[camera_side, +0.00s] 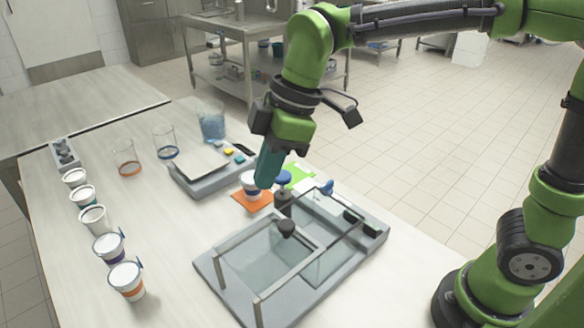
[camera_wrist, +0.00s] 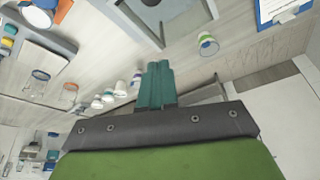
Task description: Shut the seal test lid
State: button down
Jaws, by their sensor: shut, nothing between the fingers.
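The seal test unit is a grey base (camera_side: 225,290) at the front of the table in the side view. The fingers also show closed in the wrist view (camera_wrist: 157,68).
A white cup with a blue band (camera_side: 251,181) stands on an orange mat (camera_side: 252,203) close to my fingers. A scale (camera_side: 205,175), glass beakers (camera_side: 165,141) and a row of cups (camera_side: 93,218) are to the left. A clipboard (camera_wrist: 285,8) shows in the wrist view.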

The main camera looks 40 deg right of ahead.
send_over(265, 239)
jog(key=a, duration=0.2)
jog(key=f, duration=0.9)
jog(key=shift+w+f, duration=0.2)
jog(key=shift+w, duration=0.15)
jog(key=shift+s+d, duration=0.25)
jog(key=shift+d, duration=0.35)
jog(key=shift+s+d, duration=0.25)
jog(key=shift+d, duration=0.3)
jog(key=shift+s+d+f, duration=0.2)
jog(key=shift+s+d, duration=0.15)
jog(key=shift+d, duration=0.3)
jog(key=shift+d, duration=0.1)
